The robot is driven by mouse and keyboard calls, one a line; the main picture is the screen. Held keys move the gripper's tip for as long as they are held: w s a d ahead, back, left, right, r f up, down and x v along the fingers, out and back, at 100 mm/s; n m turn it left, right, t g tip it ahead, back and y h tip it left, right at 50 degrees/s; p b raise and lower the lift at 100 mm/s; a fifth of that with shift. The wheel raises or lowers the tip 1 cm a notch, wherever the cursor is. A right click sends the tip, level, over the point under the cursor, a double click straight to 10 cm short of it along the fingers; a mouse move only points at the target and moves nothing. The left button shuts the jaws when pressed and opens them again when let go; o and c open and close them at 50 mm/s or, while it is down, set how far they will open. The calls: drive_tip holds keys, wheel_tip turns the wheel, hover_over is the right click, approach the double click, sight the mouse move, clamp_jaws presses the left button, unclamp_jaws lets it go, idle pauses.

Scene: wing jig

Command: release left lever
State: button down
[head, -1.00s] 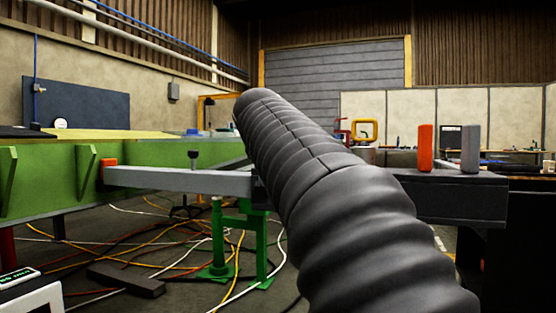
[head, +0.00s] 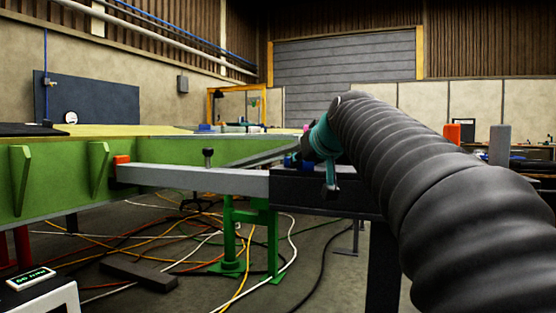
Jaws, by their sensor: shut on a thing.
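My gripper (head: 325,160), seen as teal and dark parts at the end of my arm, is over the left end of a black beam (head: 345,200). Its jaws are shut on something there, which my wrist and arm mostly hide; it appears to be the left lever. A small blue part (head: 290,162) shows on the beam just left of the gripper.
A green stand (head: 230,240) is below. Cables (head: 150,240) and a dark block (head: 138,276) lie on the floor.

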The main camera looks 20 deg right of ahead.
drive_tip(key=shift+f, duration=0.1)
idle(0.3)
drive_tip(key=c, duration=0.8)
unclamp_jaws()
drive_tip(key=shift+c, duration=0.2)
drive_tip(key=v, duration=1.2)
